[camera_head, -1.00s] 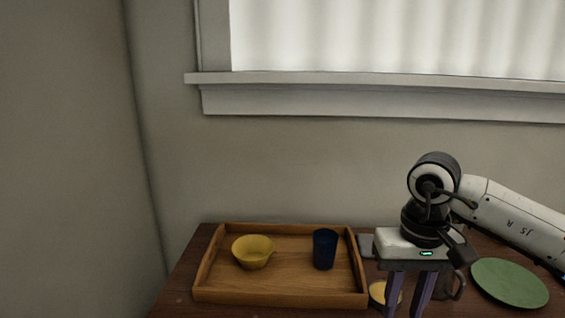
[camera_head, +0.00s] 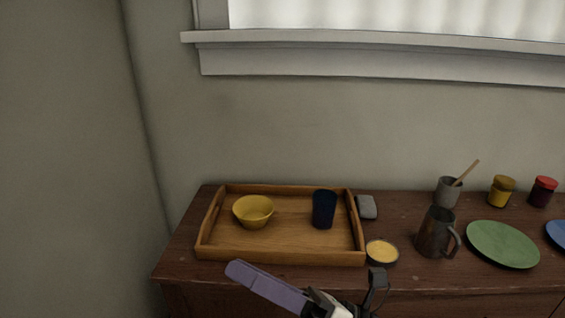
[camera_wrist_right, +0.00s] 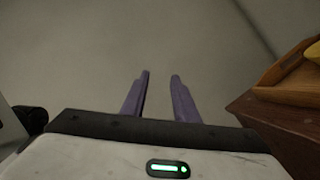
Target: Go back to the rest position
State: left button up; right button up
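My right gripper (camera_head: 236,268) is at the bottom of the head view, in front of the dresser's front edge, with its purple fingers pointing left. In the right wrist view its two fingers (camera_wrist_right: 160,75) stand apart with nothing between them, facing bare wall. My left gripper is not in view.
A wooden tray (camera_head: 285,256) on the brown dresser (camera_head: 185,250) holds a yellow bowl (camera_head: 253,211) and a dark blue cup (camera_head: 324,209). To its right are a small yellow-filled dish (camera_head: 381,252), a dark mug (camera_head: 435,232), a green plate (camera_head: 502,244) and jars (camera_head: 501,191).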

jog(key=w+d+f+m+t+h, duration=0.1)
jog(key=d+f+m+t+h, duration=0.3)
jog(key=d+f+m+h, duration=0.55)
jog(key=w+d+f+m+t+h, duration=0.1)
jog(key=d+f+m+t+h, duration=0.35)
jog(key=f+m, duration=0.95)
jog(key=s+d+f+m+g+h, duration=0.2)
jog(key=s+d+f+m+g, duration=0.1)
jog(key=s+f+m, duration=0.4)
jog(key=s+d+f+m+g+h, duration=0.2)
jog(key=s+d+f+m+g, duration=0.2)
jog(key=s+f+m, duration=0.3)
jog(key=s+m, duration=0.1)
jog(key=s, duration=0.1)
jog(key=shift+s+d+f+h, duration=0.15)
jog(key=shift+s+d+h, duration=0.15)
jog(key=shift+s+d, duration=0.05)
jog(key=shift+w+a, duration=0.1)
